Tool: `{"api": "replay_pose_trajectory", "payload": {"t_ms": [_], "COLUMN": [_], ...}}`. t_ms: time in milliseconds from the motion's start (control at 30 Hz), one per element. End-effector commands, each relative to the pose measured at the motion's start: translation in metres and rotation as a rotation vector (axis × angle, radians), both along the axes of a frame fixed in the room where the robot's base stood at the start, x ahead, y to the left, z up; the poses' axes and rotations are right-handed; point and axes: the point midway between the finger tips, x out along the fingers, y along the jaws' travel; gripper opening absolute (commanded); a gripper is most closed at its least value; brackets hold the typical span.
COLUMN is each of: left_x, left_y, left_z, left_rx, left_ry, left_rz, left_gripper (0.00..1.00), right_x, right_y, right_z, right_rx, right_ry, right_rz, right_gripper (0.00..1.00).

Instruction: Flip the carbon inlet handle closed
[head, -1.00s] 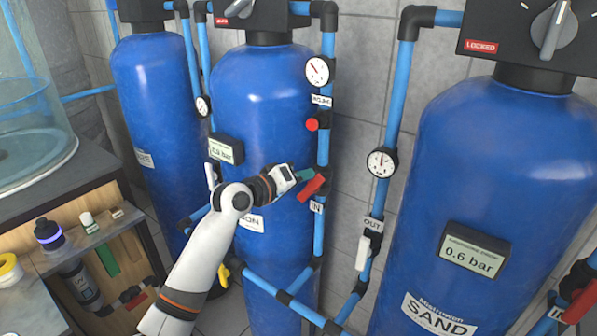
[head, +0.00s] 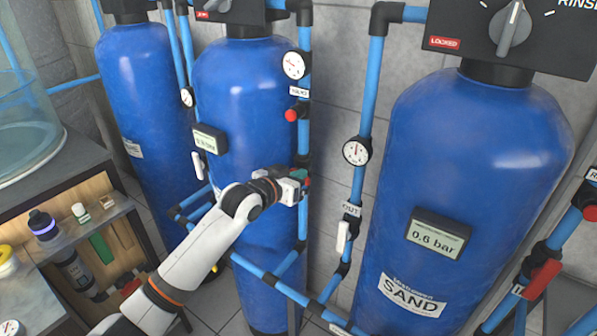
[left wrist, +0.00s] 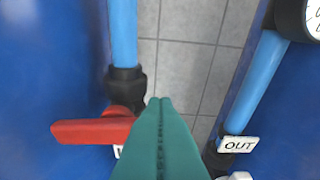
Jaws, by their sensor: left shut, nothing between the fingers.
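The carbon inlet handle is the red lever (left wrist: 90,131) on the vertical blue pipe (left wrist: 123,35) beside the middle blue tank (head: 235,100). In the left wrist view it points left from the black valve fitting, roughly crosswise to the pipe. In the head view my gripper mostly hides it. My left gripper (head: 303,177) is at the valve, with its green fingers (left wrist: 160,105) pressed together and empty. In the left wrist view the fingertips are just right of the lever's pipe end; I cannot tell whether they touch it. My right gripper is not in view.
The sand tank (head: 460,150) stands to the right, with its OUT pipe (head: 362,110) and white handle (head: 343,237) near my gripper. A red knob (head: 291,115) and gauge (head: 294,65) sit higher on the carbon pipe. A bench (head: 75,215) is at left.

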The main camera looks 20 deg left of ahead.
Motion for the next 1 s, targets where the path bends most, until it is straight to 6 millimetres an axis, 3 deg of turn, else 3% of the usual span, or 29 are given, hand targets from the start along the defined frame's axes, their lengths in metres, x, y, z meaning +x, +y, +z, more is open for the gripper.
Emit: {"api": "replay_pose_trajectory", "payload": {"t_ms": [1000], "left_x": [-0.0004], "left_y": [-0.0002], "left_z": [-0.0017], "left_rx": [-0.006], "left_ry": [0.004], "left_rz": [0.000], "left_gripper": [0.00], "right_x": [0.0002], "right_y": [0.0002], "right_z": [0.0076], "right_rx": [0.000], "right_ry": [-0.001], "right_rz": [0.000], "right_gripper": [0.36]}}
